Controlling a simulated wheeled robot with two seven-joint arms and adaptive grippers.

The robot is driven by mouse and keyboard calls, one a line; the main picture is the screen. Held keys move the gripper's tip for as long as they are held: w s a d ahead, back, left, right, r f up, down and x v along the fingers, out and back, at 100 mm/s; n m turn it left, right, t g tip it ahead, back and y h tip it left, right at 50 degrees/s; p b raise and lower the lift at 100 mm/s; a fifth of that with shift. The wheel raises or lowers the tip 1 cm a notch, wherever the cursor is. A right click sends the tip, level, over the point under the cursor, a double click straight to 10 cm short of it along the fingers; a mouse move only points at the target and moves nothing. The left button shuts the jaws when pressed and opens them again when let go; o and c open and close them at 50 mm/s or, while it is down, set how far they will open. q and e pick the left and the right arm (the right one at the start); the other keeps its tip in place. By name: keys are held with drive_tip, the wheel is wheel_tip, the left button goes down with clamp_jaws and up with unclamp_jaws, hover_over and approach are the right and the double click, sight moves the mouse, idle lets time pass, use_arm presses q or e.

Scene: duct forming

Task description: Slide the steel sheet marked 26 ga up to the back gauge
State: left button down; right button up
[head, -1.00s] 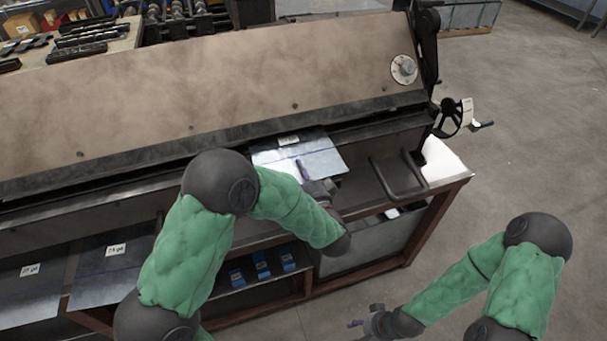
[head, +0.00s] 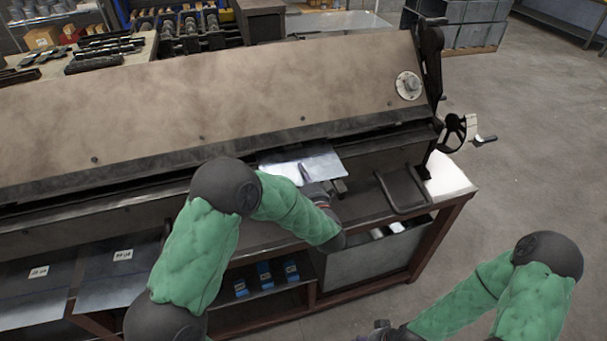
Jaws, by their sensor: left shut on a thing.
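A bright steel sheet (head: 322,164) lies at the mouth of the bending brake (head: 200,105), with its far part under the brake's dark front edge. Its label is hidden now, so I cannot read a gauge on it. My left gripper (head: 304,174) is shut on the near edge of this sheet. The back gauge is not visible behind the brake's body. My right gripper (head: 374,330) is low at the bottom edge of the picture, away from the brake, and its jaws are too cut off to judge.
Two more labelled sheets (head: 118,278) (head: 35,295) lie at the lower left. Blue boxes (head: 265,272) sit on the shelf below. A hand crank (head: 458,132) sticks out at the right end.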

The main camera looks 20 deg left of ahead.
use_arm(q)
drive_tip(key=shift+w+a+r+n, duration=0.3)
drive_tip(key=shift+w+a+r, duration=0.1)
drive_tip(key=shift+a+r, duration=0.1)
use_arm(e)
drive_tip(key=shift+r, duration=0.1)
use_arm(q)
drive_tip(key=c, duration=1.3)
unclamp_jaws()
drive_tip(key=shift+c, duration=0.2)
drive_tip(key=shift+f, duration=0.1)
drive_tip(key=shift+w+a+f, duration=0.25)
drive_tip(key=shift+w+f, duration=0.1)
drive_tip(key=shift+w, duration=0.2)
drive_tip(key=shift+w+a+f, duration=0.25)
drive_tip(key=shift+w+f, duration=0.1)
drive_tip(key=shift+w, duration=0.15)
drive_tip(key=shift+s+d+r, duration=0.1)
drive_tip(key=shift+s, duration=0.2)
drive_tip(key=shift+s+d, duration=0.1)
drive_tip(key=shift+d, duration=0.05)
use_arm(e)
drive_tip(key=shift+w+a, duration=0.3)
drive_tip(key=shift+w, duration=0.25)
use_arm(q)
drive_tip(key=shift+s, duration=0.1)
